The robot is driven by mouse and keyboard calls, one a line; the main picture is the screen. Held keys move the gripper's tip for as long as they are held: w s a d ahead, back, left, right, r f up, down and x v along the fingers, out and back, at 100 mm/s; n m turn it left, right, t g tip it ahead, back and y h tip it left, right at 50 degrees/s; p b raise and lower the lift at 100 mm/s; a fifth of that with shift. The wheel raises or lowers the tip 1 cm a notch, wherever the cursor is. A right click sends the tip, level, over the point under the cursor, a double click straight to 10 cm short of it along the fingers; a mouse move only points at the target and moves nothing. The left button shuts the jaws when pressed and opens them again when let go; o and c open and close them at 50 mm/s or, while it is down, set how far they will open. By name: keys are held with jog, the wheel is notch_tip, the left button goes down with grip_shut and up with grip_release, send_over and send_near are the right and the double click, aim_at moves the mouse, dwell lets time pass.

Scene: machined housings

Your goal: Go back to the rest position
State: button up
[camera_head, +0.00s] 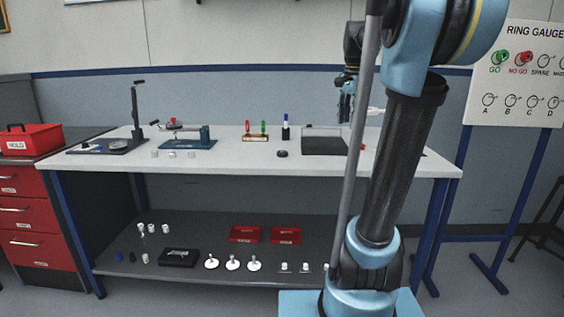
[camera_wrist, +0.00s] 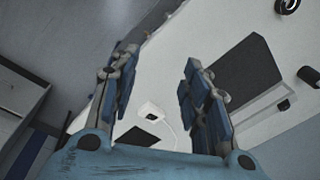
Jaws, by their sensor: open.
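Beyond the fingers lie the bench top and a dark flat box (camera_wrist: 240,75). The fingers look clear of the things on the bench.
A dark tray (camera_head: 324,146) sits on the bench near my arm. A blue fixture (camera_head: 190,140), a height stand (camera_head: 135,115) and a gauge holder (camera_head: 256,137) stand further left. A ring gauge board (camera_head: 520,75) is at right. Red boxes (camera_head: 246,234) lie on the lower shelf.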

jog(key=s+a+f+n, duration=0.2)
jog(key=s+f+n, duration=0.4)
jog(key=s+f, duration=0.6)
jog(key=s+a+f+n+t, duration=0.1)
jog(key=s+f+n, duration=0.5)
jog(key=s+f, duration=0.6)
notch_tip(320, 180, down, 5)
jog(key=shift+s+a, duration=0.25)
jog(key=shift+a, duration=0.5)
jog(key=shift+w+f, duration=0.2)
jog(key=shift+w, duration=0.2)
